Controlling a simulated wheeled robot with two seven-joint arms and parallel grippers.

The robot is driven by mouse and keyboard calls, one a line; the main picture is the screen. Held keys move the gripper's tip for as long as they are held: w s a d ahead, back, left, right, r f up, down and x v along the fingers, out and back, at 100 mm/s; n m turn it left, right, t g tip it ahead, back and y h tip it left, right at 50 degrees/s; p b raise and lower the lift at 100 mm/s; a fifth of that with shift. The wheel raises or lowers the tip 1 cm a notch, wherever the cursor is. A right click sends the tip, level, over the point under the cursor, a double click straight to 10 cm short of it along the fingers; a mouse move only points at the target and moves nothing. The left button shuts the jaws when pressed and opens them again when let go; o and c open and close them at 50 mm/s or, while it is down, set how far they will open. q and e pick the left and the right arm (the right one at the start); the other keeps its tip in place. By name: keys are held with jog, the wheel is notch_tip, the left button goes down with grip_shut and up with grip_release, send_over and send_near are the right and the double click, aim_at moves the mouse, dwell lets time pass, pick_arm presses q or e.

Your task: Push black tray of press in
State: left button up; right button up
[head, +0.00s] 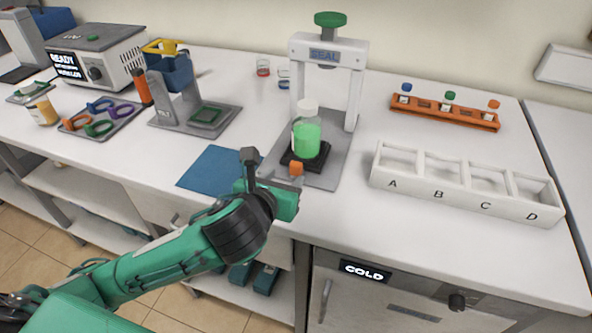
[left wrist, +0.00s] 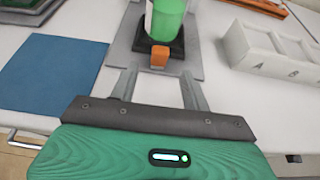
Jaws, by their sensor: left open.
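The press (head: 327,60) is a white frame with a green knob on top, standing on a grey base plate (head: 325,178). Its black tray (head: 318,162) sits toward the front of the base and carries a bottle of green liquid (head: 306,137) with a white cap. An orange tab (head: 296,168) is on the tray's front; it also shows in the left wrist view (left wrist: 159,57). My left gripper (head: 282,178) is open just in front of the tab. In the left wrist view its two fingers (left wrist: 158,85) are apart, with the tab ahead between them. My right gripper is not in view.
A blue mat (head: 212,169) lies left of the press. A white four-compartment box marked A to D (head: 465,200) stands at the right. An orange rack with small capped bottles (head: 445,112) is behind it. A grey stand (head: 195,118) is at the left.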

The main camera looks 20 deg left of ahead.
aim_at(294, 167)
pick_arm(q)
jog(key=shift+w+f+b, duration=0.35)
jog(key=shift+w+b, duration=0.2)
jog(key=shift+w, duration=0.1)
jog(key=x, duration=0.7)
jog(key=shift+w, duration=0.2)
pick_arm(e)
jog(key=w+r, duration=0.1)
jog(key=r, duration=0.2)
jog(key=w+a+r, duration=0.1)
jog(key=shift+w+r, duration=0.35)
pick_arm(q)
grip_shut()
